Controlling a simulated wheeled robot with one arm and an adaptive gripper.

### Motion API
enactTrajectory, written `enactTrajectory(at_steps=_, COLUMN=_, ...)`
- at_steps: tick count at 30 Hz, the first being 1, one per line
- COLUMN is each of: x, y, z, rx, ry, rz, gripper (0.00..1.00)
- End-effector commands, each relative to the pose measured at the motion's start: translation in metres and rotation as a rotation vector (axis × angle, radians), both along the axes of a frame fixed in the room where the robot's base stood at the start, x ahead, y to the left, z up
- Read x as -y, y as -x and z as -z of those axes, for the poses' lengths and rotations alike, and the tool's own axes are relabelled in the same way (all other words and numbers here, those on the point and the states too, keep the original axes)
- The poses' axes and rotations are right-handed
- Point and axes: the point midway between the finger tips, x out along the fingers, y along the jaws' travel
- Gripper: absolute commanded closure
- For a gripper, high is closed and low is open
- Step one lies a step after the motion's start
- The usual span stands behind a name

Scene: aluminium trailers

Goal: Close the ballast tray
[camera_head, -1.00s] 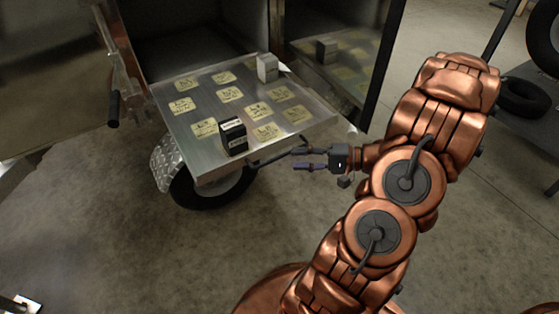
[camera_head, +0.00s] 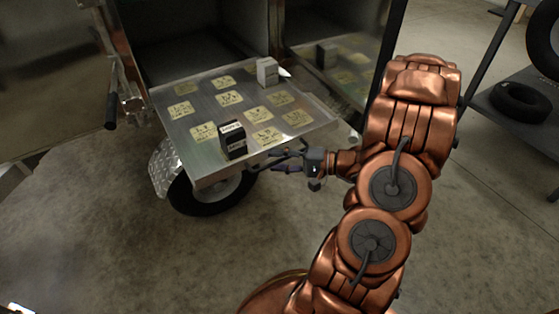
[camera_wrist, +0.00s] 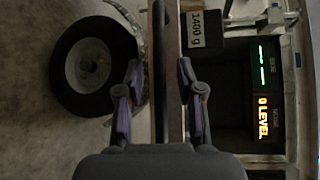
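The ballast tray (camera_head: 190,155) is a flat metal tray pulled out from the trailer's dark opening, with yellow labelled squares on it. A black block (camera_head: 232,140) and a pale grey block (camera_head: 267,71) stand on it. In the wrist view the black block's "1400 g" label (camera_wrist: 206,28) shows. My gripper (camera_head: 279,163) is at the tray's front side, near its dark front bar. In the wrist view my gripper (camera_wrist: 160,75) is open, its fingers on either side of a brownish upright strip (camera_wrist: 166,40). I cannot tell whether they touch it.
A trailer wheel (camera_head: 210,195) sits below the tray. A lit display reading "0 LEVEL" (camera_wrist: 263,118) shows in the wrist view. An open door panel (camera_head: 50,90) stands at left. A loose tyre (camera_head: 520,100) lies on a shelf at right. The floor in front is clear.

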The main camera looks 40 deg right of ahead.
Motion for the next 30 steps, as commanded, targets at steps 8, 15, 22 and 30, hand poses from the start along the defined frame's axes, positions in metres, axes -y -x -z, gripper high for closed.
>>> enactTrajectory(at_steps=8, x=-0.0001, y=-0.0001, z=-0.0002, rx=0.0, ry=0.0, rz=0.0, gripper=0.69)
enactTrajectory(at_steps=15, x=-0.0001, y=0.0, z=-0.0002, rx=0.0, ry=0.0, rz=0.0, gripper=0.94)
enactTrajectory(at_steps=22, x=-0.0001, y=0.0, z=-0.0002, rx=0.0, ry=0.0, rz=0.0, gripper=1.0)
enactTrajectory(at_steps=30, x=-0.0002, y=0.0001, z=-0.0001, rx=0.0, ry=0.0, rz=0.0, gripper=1.0)
